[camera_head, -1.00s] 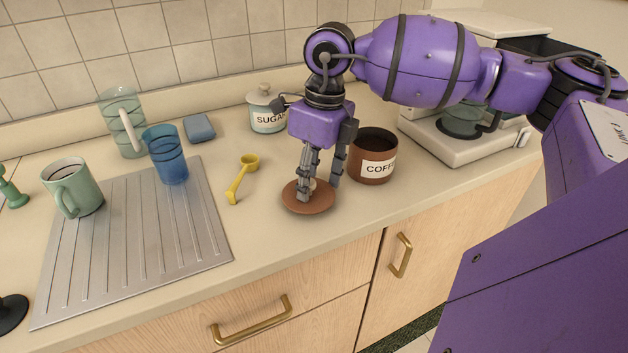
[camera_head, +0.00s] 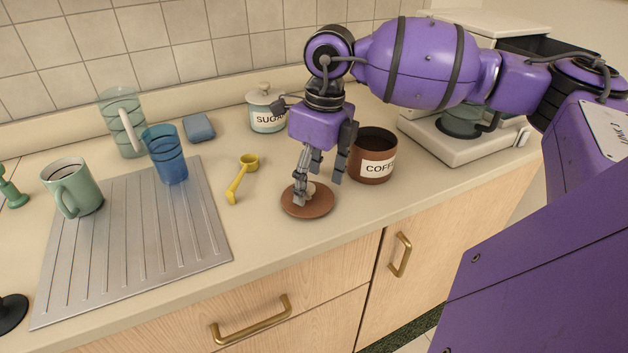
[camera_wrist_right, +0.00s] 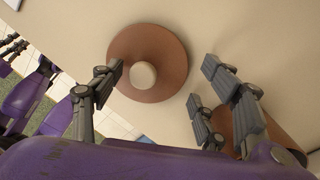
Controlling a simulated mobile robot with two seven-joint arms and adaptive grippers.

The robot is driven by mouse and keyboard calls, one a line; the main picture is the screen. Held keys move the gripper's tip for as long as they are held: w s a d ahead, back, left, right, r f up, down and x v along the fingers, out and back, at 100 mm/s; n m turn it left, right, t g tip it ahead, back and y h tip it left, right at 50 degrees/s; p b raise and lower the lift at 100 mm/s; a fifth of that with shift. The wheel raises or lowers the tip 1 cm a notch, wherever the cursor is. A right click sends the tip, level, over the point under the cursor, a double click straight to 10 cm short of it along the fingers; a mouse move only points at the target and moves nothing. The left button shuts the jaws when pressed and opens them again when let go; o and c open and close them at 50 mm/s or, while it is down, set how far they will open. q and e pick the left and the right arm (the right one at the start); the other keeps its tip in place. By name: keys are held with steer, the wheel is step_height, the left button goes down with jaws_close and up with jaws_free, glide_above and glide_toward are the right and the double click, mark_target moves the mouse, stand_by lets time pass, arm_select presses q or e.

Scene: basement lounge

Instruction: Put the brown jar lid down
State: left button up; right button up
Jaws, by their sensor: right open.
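The brown jar lid (camera_head: 308,205) lies flat on the counter, just in front of the coffee jar (camera_head: 372,157). In the right wrist view the lid (camera_wrist_right: 165,62) shows as a brown disc with a pale round knob (camera_wrist_right: 143,75). My right gripper (camera_head: 318,190) is open above the lid, its fingers spread apart on either side of the knob. In the wrist view the fingers (camera_wrist_right: 160,85) stand clear of the knob. The coffee jar is open at the top, with dark contents.
A yellow scoop (camera_head: 242,180) lies left of the lid, and a sugar jar (camera_head: 267,112) stands behind. A blue glass (camera_head: 167,155), a green mug (camera_head: 73,187) and a ribbed metal drainboard (camera_head: 140,250) are at left. A coffee machine (camera_head: 465,140) stands at right.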

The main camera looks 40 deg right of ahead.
mark_target(320, 191)
step_height(320, 191, up, 12)
steer(key=d, duration=0.1)
steer(key=shift+s+f, duration=0.15)
steer(key=shift+s, duration=0.05)
steer(key=shift+s+d+f, duration=0.1)
stand_by(0.5)
